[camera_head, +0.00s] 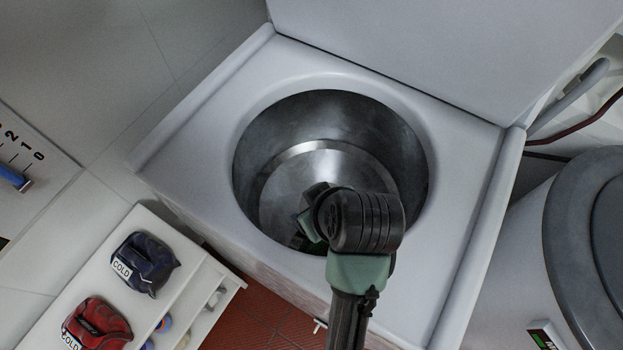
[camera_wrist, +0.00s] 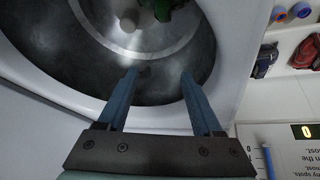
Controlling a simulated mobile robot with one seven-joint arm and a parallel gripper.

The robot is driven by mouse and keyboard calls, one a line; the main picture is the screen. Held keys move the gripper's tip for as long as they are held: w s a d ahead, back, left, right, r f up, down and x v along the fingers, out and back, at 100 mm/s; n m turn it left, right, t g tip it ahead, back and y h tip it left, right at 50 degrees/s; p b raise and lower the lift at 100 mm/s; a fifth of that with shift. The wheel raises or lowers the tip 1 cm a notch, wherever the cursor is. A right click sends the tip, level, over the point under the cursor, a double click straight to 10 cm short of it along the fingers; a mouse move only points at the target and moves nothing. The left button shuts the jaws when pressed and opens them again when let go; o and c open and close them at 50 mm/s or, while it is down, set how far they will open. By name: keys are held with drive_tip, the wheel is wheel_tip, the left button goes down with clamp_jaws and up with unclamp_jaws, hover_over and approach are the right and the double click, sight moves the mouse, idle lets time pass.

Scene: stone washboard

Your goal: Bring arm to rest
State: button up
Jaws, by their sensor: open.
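My gripper (camera_wrist: 158,74) shows in the wrist view as two blue fingers held apart, with nothing between them. The fingers point over the metal drum (camera_wrist: 55,60) of an open top-loading washer. In the head view my arm reaches from the bottom edge over the front rim of the drum (camera_head: 325,125), and its wrist hides the gripper's fingers. A dark green thing (camera_wrist: 160,8) lies at the top edge of the wrist view, apart from the fingers; it is cut off and I cannot tell what it is.
The washer's white top (camera_head: 465,125) surrounds the drum, with its raised lid (camera_head: 420,45) behind. A white shelf unit (camera_head: 180,300) at lower left bears a dark bundle (camera_head: 143,262) and a red bundle (camera_head: 95,325), both labelled COLD. A grey round-topped machine (camera_head: 585,220) stands at right.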

drive_tip(key=shift+w+r, duration=0.1)
drive_tip(key=shift+w, duration=0.1)
drive_tip(key=w+r+m+t+p, duration=0.1)
drive_tip(key=w+r+t, duration=0.25)
drive_tip(key=r, duration=0.55)
drive_tip(key=w+r+m+t+h, duration=0.1)
drive_tip(key=w+r+t, duration=0.3)
drive_tip(key=r, duration=0.5)
drive_tip(key=w+r+m+t+p, duration=0.1)
drive_tip(key=w+r+t, duration=0.2)
drive_tip(key=w+r, duration=0.35)
drive_tip(key=s+a+r+m+t, duration=0.1)
drive_tip(key=s+r+t, duration=0.3)
drive_tip(key=r, duration=0.7)
drive_tip(key=s+r+m+t, duration=0.1)
drive_tip(key=s+r+t, duration=0.2)
drive_tip(key=r, duration=0.9)
drive_tip(key=s+a+r+m+t+h+p, duration=0.1)
drive_tip(key=s+r+t, duration=0.3)
drive_tip(key=r, duration=0.8)
drive_tip(key=shift+s+a+t, duration=0.3)
drive_tip(key=shift+s+t, duration=0.05)
drive_tip(key=shift+s, duration=0.35)
drive_tip(key=shift+f, duration=0.1)
drive_tip(key=shift+c, duration=0.3)
